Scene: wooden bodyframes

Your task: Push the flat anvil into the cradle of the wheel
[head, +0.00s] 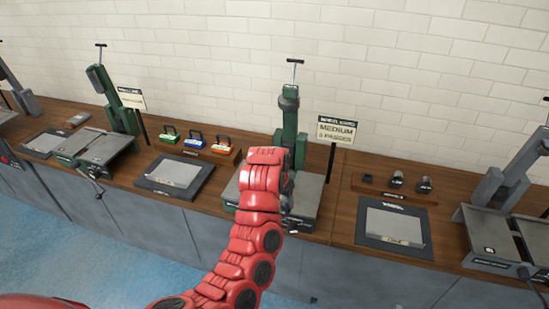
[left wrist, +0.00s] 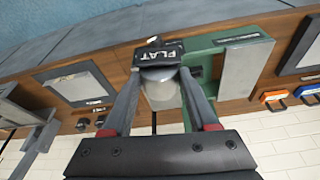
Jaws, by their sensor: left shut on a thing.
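The flat anvil (left wrist: 158,54) shows in the left wrist view as a dark block lettered FLAT with a grey rounded body. My left gripper (left wrist: 160,76) is shut on it, with one finger on each side. The wheel (head: 290,112) is a green upright machine with a T-handle on top, at the middle of the bench in the head view. Its green frame also shows close beside the anvil in the left wrist view (left wrist: 238,62). My red left arm covers the lower front of the wheel in the head view, so the cradle and the anvil are hidden there. My right gripper is not in view.
A sign (head: 337,130) reading MEDIUM, 3 PASSES stands right of the wheel. A wooden rack (head: 408,195) holds small dark parts, with a framed panel (head: 394,228) in front. Coloured-handled items (head: 195,142) stand left. Another machine (head: 497,220) is at far right.

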